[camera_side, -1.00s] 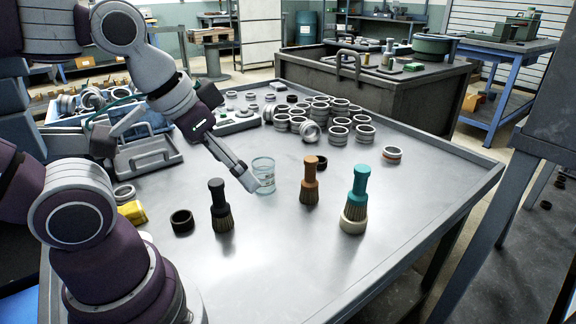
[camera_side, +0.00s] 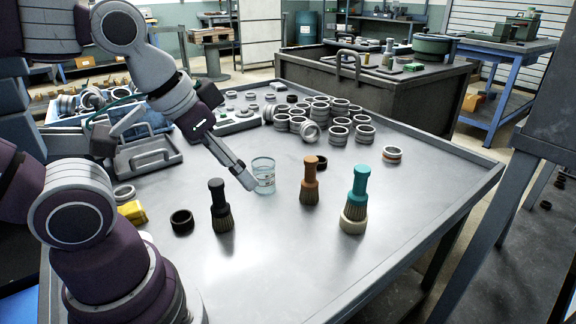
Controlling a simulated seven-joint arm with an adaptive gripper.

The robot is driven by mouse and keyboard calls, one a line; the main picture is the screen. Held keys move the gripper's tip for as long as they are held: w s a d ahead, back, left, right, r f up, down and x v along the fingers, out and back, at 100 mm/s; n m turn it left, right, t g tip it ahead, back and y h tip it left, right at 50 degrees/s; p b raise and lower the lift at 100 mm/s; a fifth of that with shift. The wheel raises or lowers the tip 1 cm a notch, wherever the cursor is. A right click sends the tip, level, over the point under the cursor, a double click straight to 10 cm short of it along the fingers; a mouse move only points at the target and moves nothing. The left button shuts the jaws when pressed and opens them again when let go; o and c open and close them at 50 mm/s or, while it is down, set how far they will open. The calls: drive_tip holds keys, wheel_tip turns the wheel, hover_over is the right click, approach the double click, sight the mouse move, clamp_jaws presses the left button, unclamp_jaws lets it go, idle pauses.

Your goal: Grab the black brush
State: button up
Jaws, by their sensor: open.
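The black brush (camera_side: 219,204) stands upright on the metal table (camera_side: 300,255), bristles down, left of the table's middle. My gripper (camera_side: 249,182) is above the table, to the right of and higher in the picture than the black brush, apart from it. Its fingers point down and to the right, their tips close to the glass in this view. The gripper is open and I see nothing held in it.
A clear glass (camera_side: 264,172) is by the fingertips. A brown brush (camera_side: 310,182) and a teal brush (camera_side: 358,190), the latter on a pale ring (camera_side: 353,220), stand to the right. A dark ring (camera_side: 181,221) and yellow block (camera_side: 133,212) lie left. Many metal rings (camera_side: 318,112) are piled behind. The table front is clear.

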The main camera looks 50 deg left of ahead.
drive_tip(key=n+g, duration=0.5)
drive_tip(key=n, duration=1.4)
hover_over(218, 197)
drive_tip(key=f, duration=0.3)
drive_tip(key=w+f, duration=0.1)
drive_tip(key=f, duration=0.1)
drive_tip(key=shift+f, duration=0.1)
drive_tip(key=shift+n+g, duration=0.3)
drive_tip(key=f, duration=0.3)
drive_tip(key=a+f, duration=0.1)
drive_tip(key=f, duration=0.6)
drive_tip(key=shift+s+a+f, duration=0.15)
drive_tip(key=shift+s+f, duration=0.1)
drive_tip(key=shift+f, duration=0.1)
clamp_jaws()
